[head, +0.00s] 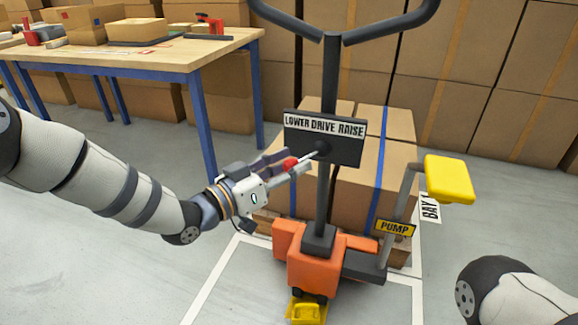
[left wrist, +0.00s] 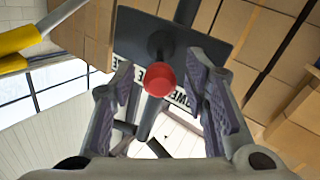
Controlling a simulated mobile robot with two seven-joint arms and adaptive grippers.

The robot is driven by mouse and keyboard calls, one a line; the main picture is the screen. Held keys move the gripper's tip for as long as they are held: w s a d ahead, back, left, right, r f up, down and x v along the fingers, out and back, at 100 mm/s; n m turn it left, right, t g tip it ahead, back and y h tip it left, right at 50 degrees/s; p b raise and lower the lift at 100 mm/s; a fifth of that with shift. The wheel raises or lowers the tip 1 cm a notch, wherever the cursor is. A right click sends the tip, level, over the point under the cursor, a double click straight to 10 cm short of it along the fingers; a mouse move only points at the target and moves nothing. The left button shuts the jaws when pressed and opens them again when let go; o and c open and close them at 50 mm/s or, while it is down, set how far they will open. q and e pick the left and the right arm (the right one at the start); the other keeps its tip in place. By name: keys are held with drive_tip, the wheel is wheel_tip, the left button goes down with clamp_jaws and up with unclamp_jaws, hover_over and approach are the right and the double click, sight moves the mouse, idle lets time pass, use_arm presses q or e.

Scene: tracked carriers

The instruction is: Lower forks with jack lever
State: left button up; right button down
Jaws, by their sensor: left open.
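The orange pallet jack (head: 318,268) stands mid-view with a dark upright handle (head: 330,75). Its dark sign (head: 350,152) reads LOWER DRIVE RAISE. The jack lever (head: 307,157) runs from a pivot on the sign to the left and slightly down, ending in a red knob (head: 290,163). My left gripper (head: 287,166) is open at the knob. In the left wrist view the red knob (left wrist: 160,79) sits between the two spread fingers (left wrist: 168,95), with gaps showing on both sides. The forks are hidden by the load. My right gripper is out of view.
A strapped carton stack (head: 390,135) on a pallet stands behind the jack. A yellow pump pedal (head: 449,179) sticks out right. A wooden workbench (head: 160,57) with blue legs is at the back left. The floor at left is clear.

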use_arm(q)
clamp_jaws()
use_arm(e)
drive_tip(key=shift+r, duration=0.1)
